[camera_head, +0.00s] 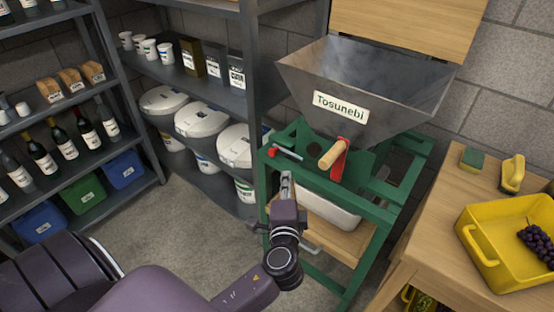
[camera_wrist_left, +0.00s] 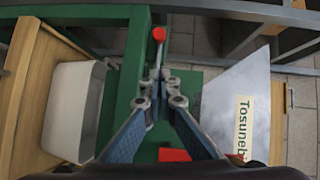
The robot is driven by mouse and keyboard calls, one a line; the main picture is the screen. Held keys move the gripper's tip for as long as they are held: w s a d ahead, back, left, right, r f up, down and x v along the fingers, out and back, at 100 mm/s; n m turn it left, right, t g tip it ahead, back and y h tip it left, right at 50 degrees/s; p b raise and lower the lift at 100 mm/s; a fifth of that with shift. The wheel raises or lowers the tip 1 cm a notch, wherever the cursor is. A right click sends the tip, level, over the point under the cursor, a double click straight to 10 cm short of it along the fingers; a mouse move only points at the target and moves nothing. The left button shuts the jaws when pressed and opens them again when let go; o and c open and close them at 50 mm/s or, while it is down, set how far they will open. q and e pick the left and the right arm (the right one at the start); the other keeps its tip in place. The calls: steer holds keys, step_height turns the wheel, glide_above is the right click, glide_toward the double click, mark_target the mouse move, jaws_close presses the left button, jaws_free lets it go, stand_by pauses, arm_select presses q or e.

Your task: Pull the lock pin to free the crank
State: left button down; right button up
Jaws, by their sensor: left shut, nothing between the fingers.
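The lock pin (camera_head: 285,154), a thin grey rod with a red knob, sits at the top of the green frame of the crusher. In the left wrist view the lock pin (camera_wrist_left: 159,36) shows its red knob beyond the fingertips. The crank (camera_head: 338,158) has a red arm and a wooden handle, to the right of the pin under the grey hopper. A red part, probably the crank (camera_wrist_left: 174,155), shows low in the wrist view. My left gripper (camera_head: 287,176) is shut and empty, just below the pin; it also shows in the wrist view (camera_wrist_left: 160,74). Whether it touches the pin is unclear.
The hopper (camera_head: 365,90), labelled Tosunebi, tops the frame. A white tub (camera_head: 335,212) stands inside it. A wooden table (camera_head: 440,210) with a yellow crate (camera_head: 474,226) is at right. Shelves with bottles and white buckets (camera_head: 200,121) stand left. The floor (camera_head: 190,205) is open.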

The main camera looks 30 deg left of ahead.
mark_target(277, 150)
arm_select(q)
steer(key=p+x, duration=0.1)
steer(key=x, duration=0.5)
steer(key=shift+r, duration=0.15)
steer(key=a, duration=0.3)
steer(key=shift+w+f+p, duration=0.25)
steer(key=shift+f+p, duration=0.1)
steer(key=shift+w+a+f, duration=0.1)
steer(key=shift+a, duration=0.2)
steer(key=shift+a, duration=0.1)
